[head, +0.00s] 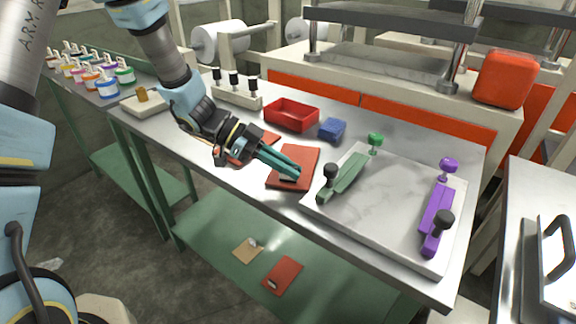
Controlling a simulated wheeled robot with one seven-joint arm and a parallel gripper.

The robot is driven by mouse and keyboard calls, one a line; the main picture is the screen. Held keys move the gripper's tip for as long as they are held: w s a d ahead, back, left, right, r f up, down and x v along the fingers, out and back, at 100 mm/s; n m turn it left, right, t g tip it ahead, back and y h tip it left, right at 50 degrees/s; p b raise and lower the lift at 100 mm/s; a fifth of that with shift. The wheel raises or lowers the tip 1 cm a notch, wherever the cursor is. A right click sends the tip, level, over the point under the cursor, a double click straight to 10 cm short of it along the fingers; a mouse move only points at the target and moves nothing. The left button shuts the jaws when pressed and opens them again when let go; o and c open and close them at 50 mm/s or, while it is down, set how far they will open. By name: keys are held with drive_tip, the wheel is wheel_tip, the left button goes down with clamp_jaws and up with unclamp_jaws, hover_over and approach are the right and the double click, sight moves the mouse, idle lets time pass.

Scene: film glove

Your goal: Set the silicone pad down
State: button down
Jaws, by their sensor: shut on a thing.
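The silicone pad appears to be the flat red-brown square (302,155) at the front middle of the steel table. My gripper (294,174) reaches in from the upper left, its teal fingers over the pad, and is shut on it.
A pale plate (400,205) with a green clamp (345,178) and a purple clamp (437,215) lies just right of the pad. Behind are a red tray (291,114) and a blue block (332,129). A red pad (284,276) lies on the lower shelf.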

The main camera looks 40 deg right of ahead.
drive_tip(key=c, duration=0.9)
unclamp_jaws()
drive_tip(key=shift+f, duration=0.1)
drive_tip(key=shift+c, duration=0.2)
